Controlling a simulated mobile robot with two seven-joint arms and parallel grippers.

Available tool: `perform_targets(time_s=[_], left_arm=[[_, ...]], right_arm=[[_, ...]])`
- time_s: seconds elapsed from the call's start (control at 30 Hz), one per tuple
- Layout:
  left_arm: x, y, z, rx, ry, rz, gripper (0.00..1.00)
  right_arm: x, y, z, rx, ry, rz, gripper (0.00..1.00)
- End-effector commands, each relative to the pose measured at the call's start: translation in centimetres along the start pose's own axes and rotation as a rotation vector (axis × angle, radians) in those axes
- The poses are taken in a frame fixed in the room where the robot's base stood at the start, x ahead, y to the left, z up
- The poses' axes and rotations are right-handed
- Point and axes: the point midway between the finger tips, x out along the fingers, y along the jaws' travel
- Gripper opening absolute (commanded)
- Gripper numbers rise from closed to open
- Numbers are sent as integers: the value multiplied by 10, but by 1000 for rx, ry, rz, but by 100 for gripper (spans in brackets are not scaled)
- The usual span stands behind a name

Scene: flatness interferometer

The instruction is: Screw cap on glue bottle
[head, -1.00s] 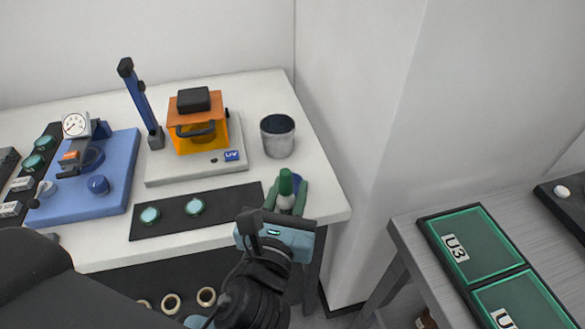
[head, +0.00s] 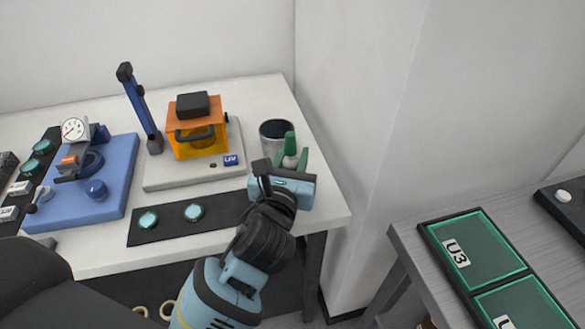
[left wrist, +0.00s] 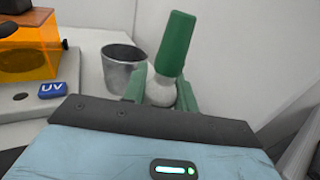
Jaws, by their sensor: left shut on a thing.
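The glue bottle (left wrist: 160,91) is a small whitish bottle topped by a tall green cap (left wrist: 176,43). In the head view the cap (head: 290,143) stands above my left gripper (head: 289,163), in front of the grey metal cup. My left gripper's green fingers are shut around the bottle's sides, below the cap. In the left wrist view the cap sits over the bottle's top and leans slightly right. I cannot tell how tightly it is on. The bottle's lower part is hidden by the gripper. My right gripper is not in view.
A grey metal cup (head: 269,133) stands close behind the bottle. An orange UV box (head: 197,137) on a pale base is to the left. A black strip (head: 168,231) holds two green discs. A side table with green-lidded trays (head: 478,244) is at right.

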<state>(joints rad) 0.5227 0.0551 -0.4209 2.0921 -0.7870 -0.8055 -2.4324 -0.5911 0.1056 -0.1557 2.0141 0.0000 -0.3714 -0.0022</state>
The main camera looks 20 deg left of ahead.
Motion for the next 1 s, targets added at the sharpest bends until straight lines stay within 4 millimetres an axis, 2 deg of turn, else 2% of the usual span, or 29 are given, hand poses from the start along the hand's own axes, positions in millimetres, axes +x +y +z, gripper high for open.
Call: perform_targets(time_s=[0.1, 0.2, 0.73, 0.77, 0.9, 1.0], left_arm=[[2, 0, -23, 0, 8, 1, 0], [1, 0, -34, 0, 6, 0, 0], [2, 0, -39, 2, 0, 0, 0], [2, 0, -39, 1, 0, 0, 31], [2, 0, -39, 1, 0, 0, 49], [2, 0, -39, 1, 0, 0, 50]], right_arm=[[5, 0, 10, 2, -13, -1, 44], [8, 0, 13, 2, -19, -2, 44], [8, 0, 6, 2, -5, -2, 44], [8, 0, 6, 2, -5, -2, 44], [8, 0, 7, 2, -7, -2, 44], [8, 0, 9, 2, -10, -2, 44]])
